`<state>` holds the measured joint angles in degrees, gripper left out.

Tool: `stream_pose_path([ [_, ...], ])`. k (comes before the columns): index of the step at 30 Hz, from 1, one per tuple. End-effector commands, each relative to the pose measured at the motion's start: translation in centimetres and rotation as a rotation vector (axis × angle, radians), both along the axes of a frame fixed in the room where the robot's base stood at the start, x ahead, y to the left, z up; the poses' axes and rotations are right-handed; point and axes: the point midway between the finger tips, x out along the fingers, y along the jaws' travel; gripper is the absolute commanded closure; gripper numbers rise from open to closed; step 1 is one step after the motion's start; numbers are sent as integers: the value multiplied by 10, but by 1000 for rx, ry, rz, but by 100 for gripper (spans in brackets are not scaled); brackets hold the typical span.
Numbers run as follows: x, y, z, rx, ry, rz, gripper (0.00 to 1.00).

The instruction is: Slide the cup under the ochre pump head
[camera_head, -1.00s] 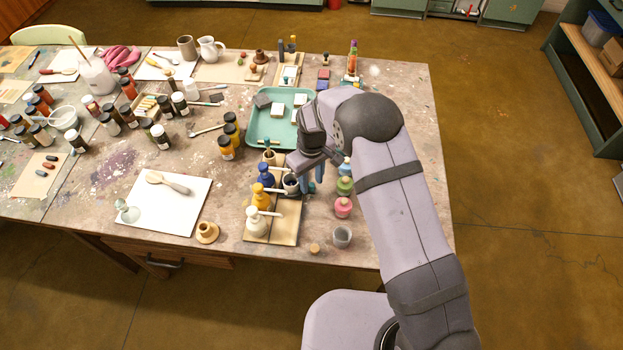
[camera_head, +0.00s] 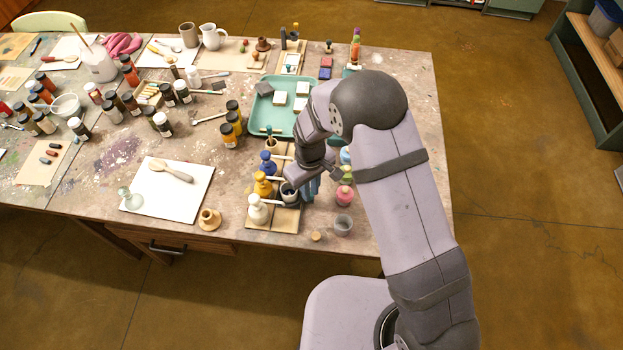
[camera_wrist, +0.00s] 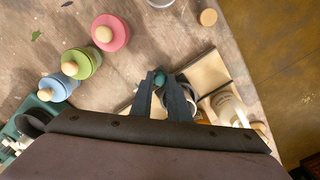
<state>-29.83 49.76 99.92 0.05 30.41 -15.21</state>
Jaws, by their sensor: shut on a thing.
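The ochre pump bottle (camera_head: 263,185) stands between the blue pump bottle (camera_head: 268,163) and the white pump bottle (camera_head: 257,210), its pale spout reaching right. The small cup (camera_head: 289,192), with a pale rim and dark inside, stands to the right of the ochre bottle, close to the spout's tip. I cannot tell whether it is exactly below the tip. My gripper (camera_head: 306,190) comes from the right and is shut on the cup. In the wrist view the fingers (camera_wrist: 163,88) hide part of the cup, and the white bottle (camera_wrist: 228,108) shows beside it.
Pink (camera_head: 344,196), green and blue round bottles stand to the right, partly behind my arm. A grey cup (camera_head: 343,225) and a small cork (camera_head: 316,237) are near the front edge. A teal tray (camera_head: 262,122) lies behind. A white board (camera_head: 185,205) lies left.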

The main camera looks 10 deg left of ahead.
Motion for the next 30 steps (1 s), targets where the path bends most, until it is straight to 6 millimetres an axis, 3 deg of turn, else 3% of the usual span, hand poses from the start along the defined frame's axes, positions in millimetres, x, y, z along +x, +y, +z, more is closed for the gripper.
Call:
stream_pose_path([
  [8,0,0,1,1,-2,0,100],
  [9,0,0,1,1,-2,0,80],
  [11,0,0,1,1,-2,0,66],
  [23,1,0,3,1,-3,0,66],
  [30,1,1,23,3,-6,0,66],
])
